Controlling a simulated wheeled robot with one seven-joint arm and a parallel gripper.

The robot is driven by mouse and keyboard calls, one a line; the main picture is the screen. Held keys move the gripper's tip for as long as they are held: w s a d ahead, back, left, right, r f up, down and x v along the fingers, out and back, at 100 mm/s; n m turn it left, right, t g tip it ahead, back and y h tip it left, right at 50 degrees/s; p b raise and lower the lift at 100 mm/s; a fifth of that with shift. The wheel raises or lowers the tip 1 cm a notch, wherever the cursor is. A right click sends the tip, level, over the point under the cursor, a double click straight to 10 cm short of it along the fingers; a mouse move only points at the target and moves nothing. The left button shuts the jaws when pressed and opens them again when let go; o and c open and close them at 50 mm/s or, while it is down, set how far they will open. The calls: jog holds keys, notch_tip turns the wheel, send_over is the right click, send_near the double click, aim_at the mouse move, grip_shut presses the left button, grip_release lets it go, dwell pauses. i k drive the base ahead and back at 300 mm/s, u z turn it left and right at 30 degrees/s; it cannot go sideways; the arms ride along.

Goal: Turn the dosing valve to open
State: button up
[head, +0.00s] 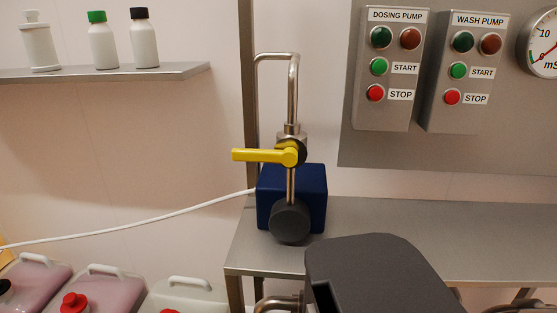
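The dosing valve has a yellow lever (265,156) that points left, lying level across the upright steel pipe (291,185). The valve sits above a dark blue pump box (312,190) with a round dark grey front. Nothing touches the lever. A dark grey part of my own arm shows at the bottom, right of centre, below and apart from the lever. My gripper's fingers do not show.
The pump stands on a steel bench (400,235), mostly bare to the right. The dosing pump panel (388,70) and wash pump panel (465,75) hang behind. A shelf (110,72) holds bottles. A white hose (150,217) runs left above several canisters (187,295).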

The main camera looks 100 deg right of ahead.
aim_at(288, 157)
jog(key=z, duration=0.75)
jog(key=k, duration=2.5)
jog(key=u, duration=0.6)
jog(key=i, duration=1.55)
jog(key=z, duration=0.05)
